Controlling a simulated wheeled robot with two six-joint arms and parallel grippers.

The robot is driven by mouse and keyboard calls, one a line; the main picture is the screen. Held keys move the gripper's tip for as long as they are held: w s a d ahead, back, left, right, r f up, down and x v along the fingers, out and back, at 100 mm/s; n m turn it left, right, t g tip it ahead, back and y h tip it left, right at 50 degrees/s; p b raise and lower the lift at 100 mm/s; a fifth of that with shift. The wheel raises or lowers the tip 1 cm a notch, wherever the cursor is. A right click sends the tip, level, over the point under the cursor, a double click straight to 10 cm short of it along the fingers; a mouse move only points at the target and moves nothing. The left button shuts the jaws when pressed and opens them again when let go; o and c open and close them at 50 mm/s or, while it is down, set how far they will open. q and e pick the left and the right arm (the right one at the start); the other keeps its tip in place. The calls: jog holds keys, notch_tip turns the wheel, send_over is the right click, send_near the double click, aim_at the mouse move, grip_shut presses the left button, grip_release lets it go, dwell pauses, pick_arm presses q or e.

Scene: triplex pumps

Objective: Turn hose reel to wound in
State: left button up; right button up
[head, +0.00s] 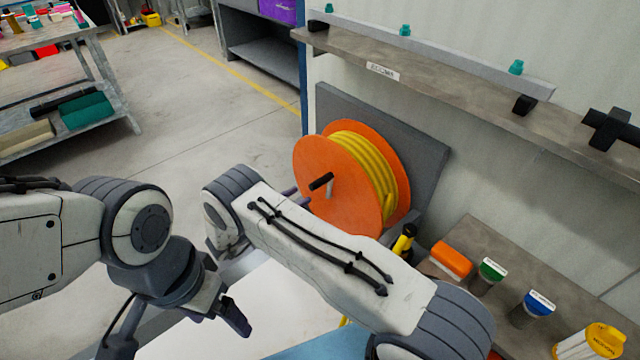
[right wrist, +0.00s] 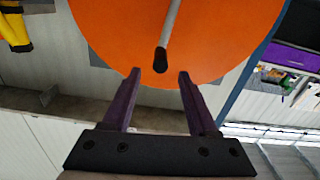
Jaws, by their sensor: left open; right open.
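The hose reel (head: 335,185) has orange side discs and yellow hose wound between them, and stands against a grey panel. Its crank handle (head: 321,181) has a black grip and juts out from the near disc. In the right wrist view the grip (right wrist: 160,62) hangs from a grey rod in front of the orange disc. My right gripper (right wrist: 160,74) is open, with the grip's end close to and between its purple fingertips, not clasped. In the head view my right arm mostly hides this gripper. My left gripper (head: 228,312) is open and empty at lower left, away from the reel.
A brown bench (head: 500,250) right of the reel holds an orange block (head: 452,258) and several lidded containers. A wall shelf (head: 440,75) runs above the reel. A grey cart (head: 90,95) stands at upper left. The floor between cart and reel is clear.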

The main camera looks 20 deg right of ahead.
send_near(334, 173)
jog(key=x, duration=0.3)
jog(key=f+x, duration=0.1)
jog(key=x, duration=0.1)
jog(key=shift+w+a, duration=0.15)
jog(key=shift+w, duration=0.1)
grip_shut()
dwell(1.1)
